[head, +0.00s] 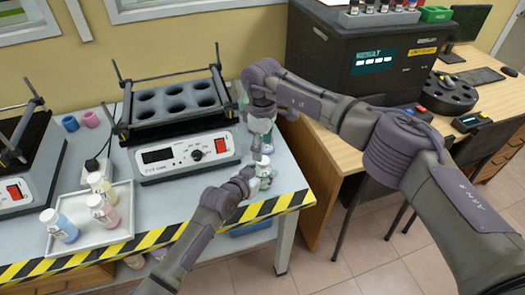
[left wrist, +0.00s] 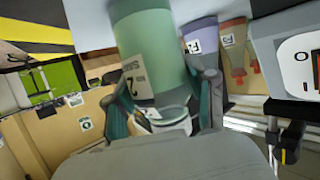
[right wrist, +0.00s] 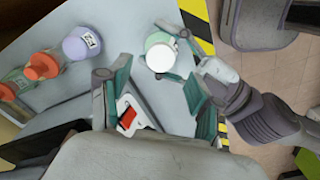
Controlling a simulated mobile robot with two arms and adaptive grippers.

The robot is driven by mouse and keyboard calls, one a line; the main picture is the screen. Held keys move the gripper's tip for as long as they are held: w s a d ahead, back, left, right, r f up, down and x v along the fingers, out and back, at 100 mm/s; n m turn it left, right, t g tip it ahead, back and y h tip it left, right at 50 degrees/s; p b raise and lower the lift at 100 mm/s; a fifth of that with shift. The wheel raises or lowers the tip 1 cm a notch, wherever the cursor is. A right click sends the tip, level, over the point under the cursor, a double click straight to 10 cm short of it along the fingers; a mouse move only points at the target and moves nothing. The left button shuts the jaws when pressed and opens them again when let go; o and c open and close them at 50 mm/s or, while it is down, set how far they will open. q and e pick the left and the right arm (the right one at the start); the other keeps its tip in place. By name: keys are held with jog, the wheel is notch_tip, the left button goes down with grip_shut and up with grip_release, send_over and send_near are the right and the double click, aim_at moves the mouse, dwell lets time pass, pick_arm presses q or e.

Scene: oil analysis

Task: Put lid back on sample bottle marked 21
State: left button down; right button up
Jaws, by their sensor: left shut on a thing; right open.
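A green sample bottle (left wrist: 150,40) fills the top of the left wrist view, inverted in that picture. Its label shows a 2; the rest is hard to read. My left gripper (head: 255,180) is shut at its neck end; in the left wrist view (left wrist: 165,115) something white shows between the fingers. In the right wrist view, a round white top (right wrist: 161,57) shows over the green bottle; I cannot tell whether it is a seated lid. My right gripper (right wrist: 158,82) is open, with the white top between or just beyond its fingers. In the head view it is just above the left gripper (head: 262,138).
A heater with a red switch (head: 185,155) stands close at left. A white tray (head: 90,235) holds several bottles. The striped table edge (head: 170,235) is close by.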

jog(key=shift+c, duration=0.4)
jog(key=n, duration=0.3)
jog(key=shift+r+n, duration=0.15)
jog(key=shift+n, duration=0.25)
jog(key=n, duration=0.4)
jog(key=shift+a+r+n, duration=0.1)
jog(key=shift+r+n, duration=0.1)
jog(key=shift+n, duration=0.1)
jog(key=n, duration=0.5)
jog(key=shift+s+r, duration=0.1)
jog(key=shift+r, duration=0.15)
jog(key=n, duration=0.5)
jog(key=shift+r, duration=0.25)
jog(key=n, duration=0.7)
jog(key=shift+r+n, duration=0.3)
jog(key=shift+r, duration=0.05)
jog(key=n, duration=0.4)
jog(key=shift+r, duration=0.2)
jog(key=n, duration=0.4)
jog(key=shift+r+n, duration=0.2)
jog(key=shift+n, duration=0.2)
